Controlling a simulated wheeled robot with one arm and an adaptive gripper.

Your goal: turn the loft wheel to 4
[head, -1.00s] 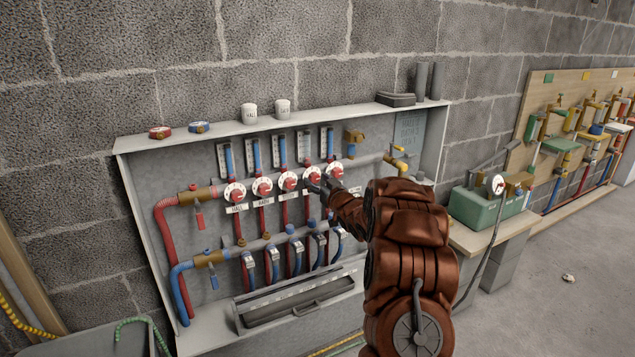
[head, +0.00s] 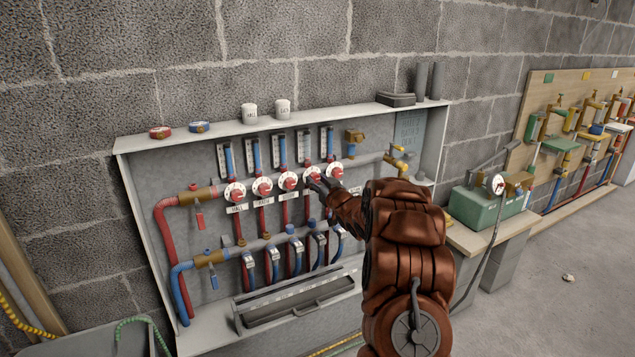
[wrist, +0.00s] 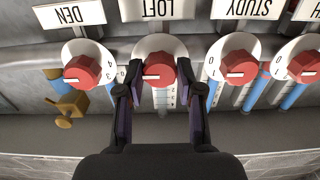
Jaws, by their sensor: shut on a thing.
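The loft wheel (wrist: 161,71) is a red knob on a white dial, under an upside-down LOFT label (wrist: 167,8) in the wrist view. In the head view it is the fourth wheel (head: 313,176) from the left. My gripper (wrist: 160,77) is shut on the red knob, one finger on each side; it also shows in the head view (head: 319,182). The knob's white mark points left in the wrist view. The fingers hide the dial numbers beside it, so I cannot read the setting.
The den wheel (wrist: 82,70) and study wheel (wrist: 238,67) sit close on either side. Flow tubes (head: 282,150) stand above the wheels. A lower pipe with several blue-topped valves (head: 293,240) runs below. A green box (head: 485,210) stands to the right.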

